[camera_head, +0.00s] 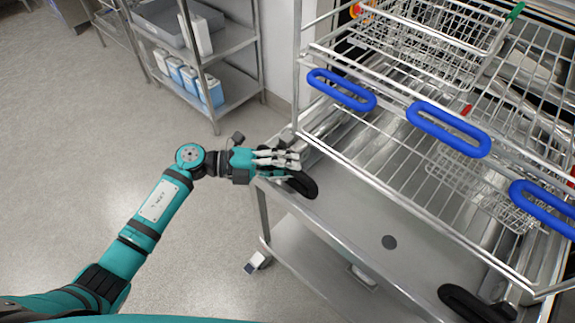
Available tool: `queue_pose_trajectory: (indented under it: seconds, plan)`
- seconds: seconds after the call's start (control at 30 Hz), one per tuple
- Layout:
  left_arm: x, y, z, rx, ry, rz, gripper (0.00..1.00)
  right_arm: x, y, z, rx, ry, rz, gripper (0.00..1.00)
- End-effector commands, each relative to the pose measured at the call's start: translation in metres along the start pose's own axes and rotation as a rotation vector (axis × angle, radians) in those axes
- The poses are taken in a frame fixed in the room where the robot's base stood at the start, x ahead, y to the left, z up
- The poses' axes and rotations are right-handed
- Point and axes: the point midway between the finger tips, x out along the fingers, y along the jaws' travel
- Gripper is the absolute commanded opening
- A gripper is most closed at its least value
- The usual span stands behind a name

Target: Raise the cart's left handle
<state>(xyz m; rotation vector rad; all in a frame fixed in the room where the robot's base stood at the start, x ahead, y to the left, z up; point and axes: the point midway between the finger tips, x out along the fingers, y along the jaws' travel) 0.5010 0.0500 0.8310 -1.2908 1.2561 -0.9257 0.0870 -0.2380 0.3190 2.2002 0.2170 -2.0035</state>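The cart (345,228) is a steel trolley on the right with wire racks on top. Its left handle is a black loop (302,186) at the near left corner of the cart's top. My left gripper (294,161) reaches in from the left and lies over this handle, its pale fingers pointing right. The fingers overlap the handle's upper end; I cannot tell whether they touch it or close on it. A second black handle (474,304) is at the cart's lower right. My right gripper is not in view.
Wire racks with blue handles (341,89) and a wire basket (440,35) sit above the cart. A steel shelf (232,82) with blue and white containers (211,92) stands behind on the left. The grey floor (70,150) at left is clear.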

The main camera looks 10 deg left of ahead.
Motion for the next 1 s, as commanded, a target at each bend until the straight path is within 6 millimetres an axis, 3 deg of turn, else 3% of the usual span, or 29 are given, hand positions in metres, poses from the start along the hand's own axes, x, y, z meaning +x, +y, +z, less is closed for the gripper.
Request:
queue_pose_trajectory:
  seconds: [0.17, 1.0]
  plan:
    - [-0.0003, 0.0004, 0.0, 0.0, 0.0, 0.001, 0.0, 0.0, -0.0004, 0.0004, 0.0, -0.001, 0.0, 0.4]
    - [-0.0039, -0.0051, 0.0019, -0.042, 0.011, -0.041, 0.0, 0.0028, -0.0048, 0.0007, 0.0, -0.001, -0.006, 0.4]
